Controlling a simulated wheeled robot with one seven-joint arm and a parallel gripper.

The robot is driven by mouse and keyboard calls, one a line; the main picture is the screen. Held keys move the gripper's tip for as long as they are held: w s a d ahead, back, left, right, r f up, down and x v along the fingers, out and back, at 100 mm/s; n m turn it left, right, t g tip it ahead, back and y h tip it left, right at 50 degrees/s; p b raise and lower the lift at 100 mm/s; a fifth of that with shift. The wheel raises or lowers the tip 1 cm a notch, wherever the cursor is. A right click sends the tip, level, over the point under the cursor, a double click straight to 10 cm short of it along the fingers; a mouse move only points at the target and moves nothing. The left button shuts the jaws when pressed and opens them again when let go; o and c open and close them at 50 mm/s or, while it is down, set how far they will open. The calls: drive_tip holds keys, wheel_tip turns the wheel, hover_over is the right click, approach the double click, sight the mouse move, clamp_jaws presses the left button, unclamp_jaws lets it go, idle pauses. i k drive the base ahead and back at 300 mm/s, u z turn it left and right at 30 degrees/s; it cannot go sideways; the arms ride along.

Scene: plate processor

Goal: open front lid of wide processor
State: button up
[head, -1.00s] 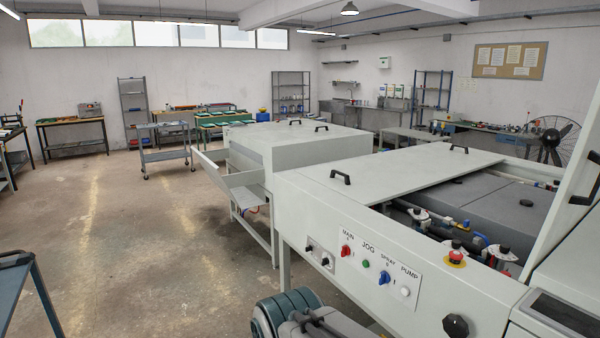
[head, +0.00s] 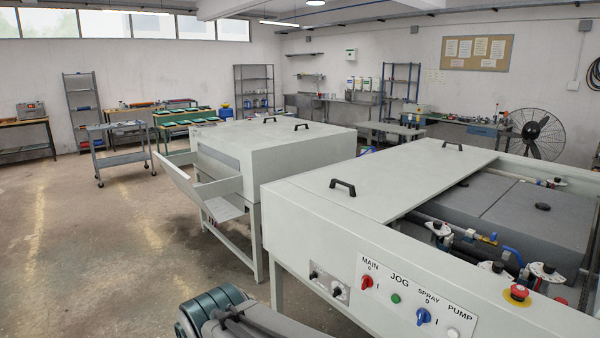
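A long pale grey processor (head: 400,275) fills the lower right of the head view, with MAIN, JOG, SPRAY and PUMP controls on its side. A flat lid panel with a near black handle (head: 343,187) and a far black handle (head: 452,145) lies shut across part of its top. To the right of this panel the top is open, showing dark grey inner covers (head: 510,210), pipes and valves. A sliver of a raised panel shows at the right edge. My gripper is out of view; only part of my arm shows at the bottom.
A second grey machine (head: 270,140) with two top handles stands beyond, with a tilted tray (head: 200,185) jutting left. A red emergency button (head: 517,292) stands on the near processor's edge. A blue-grey trolley (head: 125,150) stands farther back. The left floor is clear.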

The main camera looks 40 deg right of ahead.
sight(381, 186)
drive_tip(key=z, duration=0.1)
drive_tip(key=i, duration=1.5)
drive_tip(key=z, duration=0.75)
drive_tip(key=i, duration=1.1)
drive_tip(key=z, duration=1.7)
drive_tip(key=i, duration=0.65)
drive_tip(key=z, duration=0.5)
